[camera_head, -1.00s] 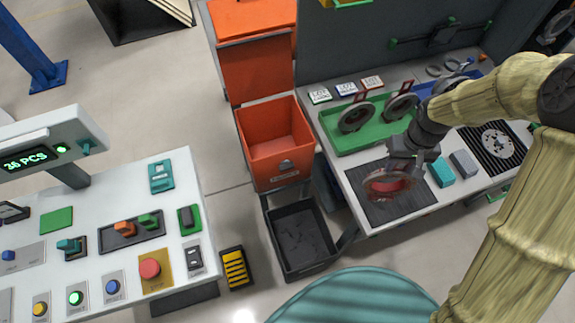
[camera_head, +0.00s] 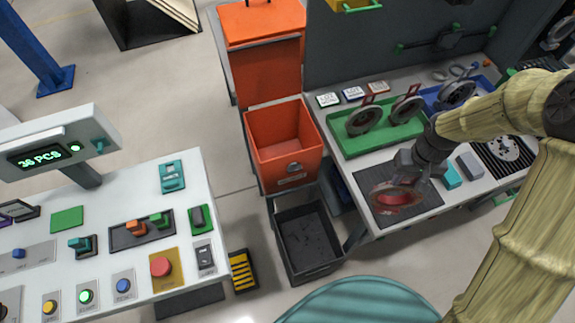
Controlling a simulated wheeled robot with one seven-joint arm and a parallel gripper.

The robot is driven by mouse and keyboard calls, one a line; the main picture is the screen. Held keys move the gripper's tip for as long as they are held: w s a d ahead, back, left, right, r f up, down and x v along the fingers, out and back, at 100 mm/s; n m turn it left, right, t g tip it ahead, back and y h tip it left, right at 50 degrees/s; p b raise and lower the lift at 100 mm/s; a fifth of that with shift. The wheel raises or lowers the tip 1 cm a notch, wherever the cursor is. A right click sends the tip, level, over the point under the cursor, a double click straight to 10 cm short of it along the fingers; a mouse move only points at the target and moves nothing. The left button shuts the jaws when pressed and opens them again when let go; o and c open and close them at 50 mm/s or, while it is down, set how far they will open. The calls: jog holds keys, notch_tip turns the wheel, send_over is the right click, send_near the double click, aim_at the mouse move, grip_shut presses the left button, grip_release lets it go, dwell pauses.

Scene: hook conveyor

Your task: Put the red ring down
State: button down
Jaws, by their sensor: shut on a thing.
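The red ring (camera_head: 396,198) is at my gripper (camera_head: 404,178), over the dark grey mat (camera_head: 427,190) on the workbench at the right. My gripper is shut on the ring and points down at it from above. The ring appears tilted; I cannot tell whether it touches the mat. The fingertips are small and partly hidden against the ring.
A green tray (camera_head: 352,146) with dark rings on stands lies behind the mat. A blue tray (camera_head: 434,98) is further right. Teal (camera_head: 452,177) and grey (camera_head: 470,165) blocks sit beside the mat. An orange bin (camera_head: 290,178) and black crate (camera_head: 310,268) stand left.

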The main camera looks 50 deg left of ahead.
jog(key=w+d+f+m, duration=0.3)
jog(key=d+f, duration=0.3)
jog(key=d, duration=0.6)
jog(key=w+d+f+m, duration=0.3)
jog(key=d+f+m, duration=0.2)
jog(key=d, duration=0.6)
notch_tip(320, 180, down, 3)
jog(key=shift+w+d+r, duration=0.2)
jog(key=shift+w+d, duration=0.2)
notch_tip(320, 180, down, 4)
jog(key=b, duration=0.3)
jog(key=shift+r+b, duration=0.15)
jog(key=shift+b, duration=0.2)
